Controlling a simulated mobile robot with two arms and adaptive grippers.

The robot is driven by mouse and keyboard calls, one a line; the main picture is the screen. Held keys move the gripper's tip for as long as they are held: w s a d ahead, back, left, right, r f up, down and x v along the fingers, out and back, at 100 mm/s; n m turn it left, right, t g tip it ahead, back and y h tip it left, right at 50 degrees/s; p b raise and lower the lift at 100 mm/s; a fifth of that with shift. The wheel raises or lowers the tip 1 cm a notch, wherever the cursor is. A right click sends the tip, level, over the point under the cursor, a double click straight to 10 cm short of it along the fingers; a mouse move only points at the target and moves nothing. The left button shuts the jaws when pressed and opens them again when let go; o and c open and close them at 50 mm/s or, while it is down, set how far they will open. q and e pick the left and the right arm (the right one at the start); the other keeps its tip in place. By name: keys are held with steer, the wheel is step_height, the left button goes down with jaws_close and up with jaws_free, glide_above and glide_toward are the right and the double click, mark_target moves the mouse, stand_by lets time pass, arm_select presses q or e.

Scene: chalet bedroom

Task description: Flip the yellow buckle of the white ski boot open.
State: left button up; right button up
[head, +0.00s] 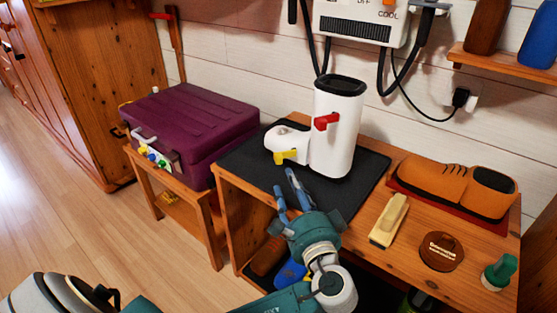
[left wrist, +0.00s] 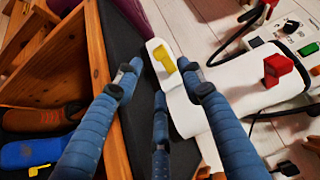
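The white ski boot (head: 335,135) stands upright on a black mat (head: 355,197) on the wooden bench, toe to the left. Its yellow buckle (head: 286,157) is low on the toe part; a red buckle (head: 326,121) is on the shaft. My left gripper (head: 284,184) is in front of the toe, fingers apart and empty, pointing toward the yellow buckle. In the left wrist view the yellow buckle (left wrist: 164,58) lies beyond and between the spread fingertips (left wrist: 158,72), with no clear contact. Whether the buckle is latched I cannot tell. My right gripper is not in view.
A purple case (head: 190,125) sits on a small table at left. A brush (head: 390,220), a brown round tin (head: 441,251), a green-topped item (head: 499,272) and an orange shoe (head: 455,188) are on the right. A dryer unit (head: 365,20) with black hoses hangs behind the boot.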

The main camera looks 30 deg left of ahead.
mark_target(280, 162)
arm_select(q)
steer(key=b+x, duration=0.1)
steer(key=x, duration=0.8)
steer(key=shift+a, duration=0.1)
